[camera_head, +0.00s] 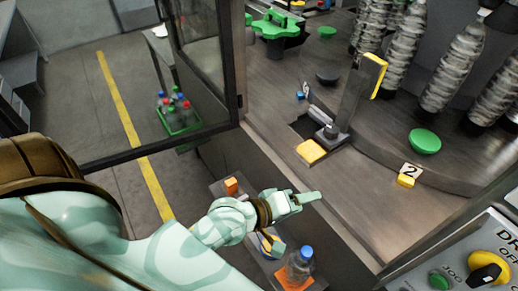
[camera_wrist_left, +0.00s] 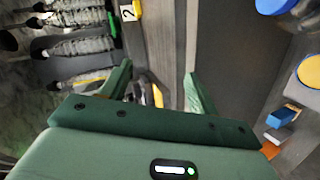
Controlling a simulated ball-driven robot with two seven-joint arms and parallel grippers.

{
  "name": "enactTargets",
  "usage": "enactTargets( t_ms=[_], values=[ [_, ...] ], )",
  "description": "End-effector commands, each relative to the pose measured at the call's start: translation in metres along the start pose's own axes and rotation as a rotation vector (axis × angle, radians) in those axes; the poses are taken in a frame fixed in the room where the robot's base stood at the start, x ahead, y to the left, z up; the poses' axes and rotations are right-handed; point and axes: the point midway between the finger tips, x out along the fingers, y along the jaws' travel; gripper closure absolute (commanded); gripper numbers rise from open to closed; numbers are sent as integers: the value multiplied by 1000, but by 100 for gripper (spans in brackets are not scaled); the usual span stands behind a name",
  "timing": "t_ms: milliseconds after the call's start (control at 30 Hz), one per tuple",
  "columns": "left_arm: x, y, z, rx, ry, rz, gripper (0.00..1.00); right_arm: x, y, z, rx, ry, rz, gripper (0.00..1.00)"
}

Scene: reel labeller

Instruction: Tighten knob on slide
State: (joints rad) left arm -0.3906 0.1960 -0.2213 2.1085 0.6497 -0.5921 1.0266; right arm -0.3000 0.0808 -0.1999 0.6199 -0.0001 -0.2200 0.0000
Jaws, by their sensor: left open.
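A dark knob (camera_head: 330,131) appears to stand on the metal slide assembly, beside a yellow block (camera_head: 311,151) and at the foot of an upright dark bar with a yellow top piece (camera_head: 375,75). My left gripper (camera_head: 308,198) is in front of and below this assembly in the head view, apart from it and over the machine's front edge. In the left wrist view the two green fingers (camera_wrist_left: 158,82) are spread with nothing held between them. A small yellow and grey part shows beyond the gap, too small to identify. The knob is not clear there. My right gripper is not in view.
A blue-capped bottle (camera_head: 299,266) and an orange block (camera_head: 231,186) are on the ledge near my left arm. An open door frame (camera_head: 240,60) stands at the left.

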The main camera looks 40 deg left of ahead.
Motion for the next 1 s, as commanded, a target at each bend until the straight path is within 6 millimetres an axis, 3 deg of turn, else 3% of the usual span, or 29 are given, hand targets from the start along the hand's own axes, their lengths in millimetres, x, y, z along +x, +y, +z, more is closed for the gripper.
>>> enactTargets(
  t_ms=[100,200,400,600,1000],
  values=[
    [-18,-17,-1,396,-19,-156,39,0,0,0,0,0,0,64],
    [-33,-32,-8,672,-45,-285,39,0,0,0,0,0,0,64],
    [-60,-50,-24,1013,-102,-473,39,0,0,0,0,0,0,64],
    [-73,-57,-32,1143,-136,-557,39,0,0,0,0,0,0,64],
    [-74,-58,-33,1157,-140,-566,39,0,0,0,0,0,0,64]
  ],
)
